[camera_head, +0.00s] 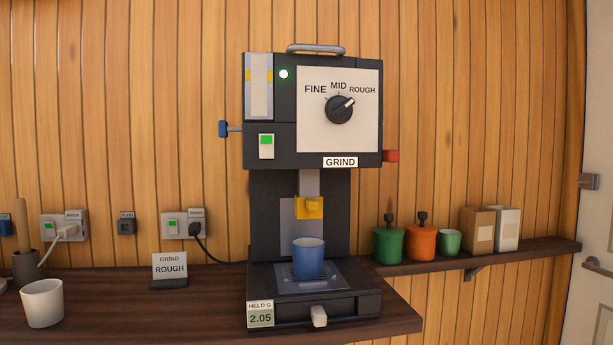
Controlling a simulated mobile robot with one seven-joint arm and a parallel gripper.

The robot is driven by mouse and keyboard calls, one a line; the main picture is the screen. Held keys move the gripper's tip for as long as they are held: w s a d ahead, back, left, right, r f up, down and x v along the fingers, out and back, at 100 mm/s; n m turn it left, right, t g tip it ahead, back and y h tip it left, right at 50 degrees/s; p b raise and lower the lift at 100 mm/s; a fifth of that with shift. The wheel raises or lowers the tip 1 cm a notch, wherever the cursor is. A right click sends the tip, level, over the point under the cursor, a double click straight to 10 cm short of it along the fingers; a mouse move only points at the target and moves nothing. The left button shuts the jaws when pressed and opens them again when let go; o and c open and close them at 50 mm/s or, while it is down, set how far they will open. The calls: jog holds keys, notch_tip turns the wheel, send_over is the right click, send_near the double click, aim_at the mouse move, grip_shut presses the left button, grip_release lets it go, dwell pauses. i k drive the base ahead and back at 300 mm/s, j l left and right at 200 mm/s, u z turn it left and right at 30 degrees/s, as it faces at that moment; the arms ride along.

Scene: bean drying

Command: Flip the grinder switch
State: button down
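The black grinder (260,215) stands upright on the dark wooden counter against the wall. Its switch (266,146), a pale plate with a lit green rocker, is on the left of its front face. A round white-green lamp (283,74) glows above it. The black dial (339,109) has its pointer turned towards ROUGH. A blue cup (309,259) stands on the grinder's base under the yellow-tipped spout (309,207). The display at the base (260,315) reads HELD G 2.05. My gripper is not in view.
A blue-ended lever (224,129) juts from the grinder's left side, and a red knob (391,156) from its right. A GRIND ROUGH sign (169,270) and a white cup (42,303) stand on the counter. Wall sockets (184,224) sit behind. A right-hand shelf (520,253) holds several containers.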

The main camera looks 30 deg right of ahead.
aim_at(266, 140)
jog(key=i+z, duration=0.1)
jog(key=z, duration=0.25)
jog(key=i+z, duration=0.15)
jog(key=z, duration=0.2)
jog(key=i+z, duration=0.1)
jog(key=z, duration=0.25)
